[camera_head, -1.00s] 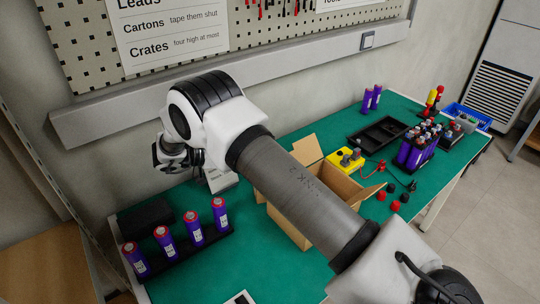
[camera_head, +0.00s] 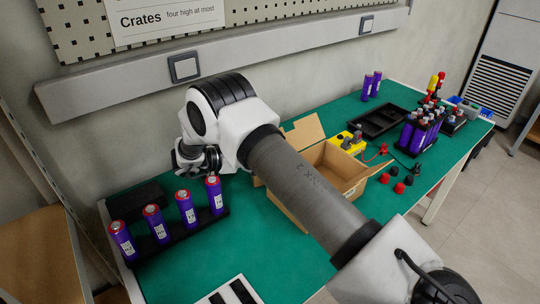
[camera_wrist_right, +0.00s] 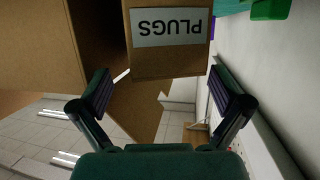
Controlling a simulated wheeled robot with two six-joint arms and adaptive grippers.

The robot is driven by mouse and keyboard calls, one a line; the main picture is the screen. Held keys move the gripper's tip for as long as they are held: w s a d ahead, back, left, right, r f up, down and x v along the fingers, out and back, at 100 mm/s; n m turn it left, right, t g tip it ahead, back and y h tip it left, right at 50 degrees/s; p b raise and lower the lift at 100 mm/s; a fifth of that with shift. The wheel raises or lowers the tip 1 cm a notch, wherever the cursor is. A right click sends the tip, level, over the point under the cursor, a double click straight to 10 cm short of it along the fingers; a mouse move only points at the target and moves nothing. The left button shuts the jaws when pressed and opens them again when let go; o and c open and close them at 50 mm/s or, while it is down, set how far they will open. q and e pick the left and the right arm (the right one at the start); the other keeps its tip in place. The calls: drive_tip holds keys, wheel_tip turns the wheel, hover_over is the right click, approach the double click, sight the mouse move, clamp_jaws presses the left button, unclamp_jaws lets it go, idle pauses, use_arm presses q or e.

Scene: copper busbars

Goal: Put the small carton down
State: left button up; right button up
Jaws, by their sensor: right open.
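The small carton (camera_wrist_right: 172,42), brown with a white label reading PLUGS upside down, shows in the right wrist view. It lies ahead of and between the fingertips of my right gripper (camera_wrist_right: 160,88). The fingers are apart, and I cannot tell whether either one touches it. What the carton rests on is unclear. In the head view my right arm crosses from the lower right, and the wrist end (camera_head: 198,158) is above the far left part of the green table (camera_head: 270,245). I cannot make out the small carton there. My left gripper is out of view.
An open cardboard box (camera_head: 345,170) stands mid-table, partly behind my arm. Purple cells stand in a black holder (camera_head: 180,238) at the left. A yellow device (camera_head: 346,143), an empty black tray (camera_head: 379,119) and more cells (camera_head: 418,134) are to the right. A wooden surface (camera_head: 30,245) is far left.

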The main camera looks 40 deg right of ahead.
drive_tip(key=x, duration=0.3)
drive_tip(key=shift+f, duration=0.1)
drive_tip(key=shift+a, duration=0.1)
drive_tip(key=c, duration=1.5)
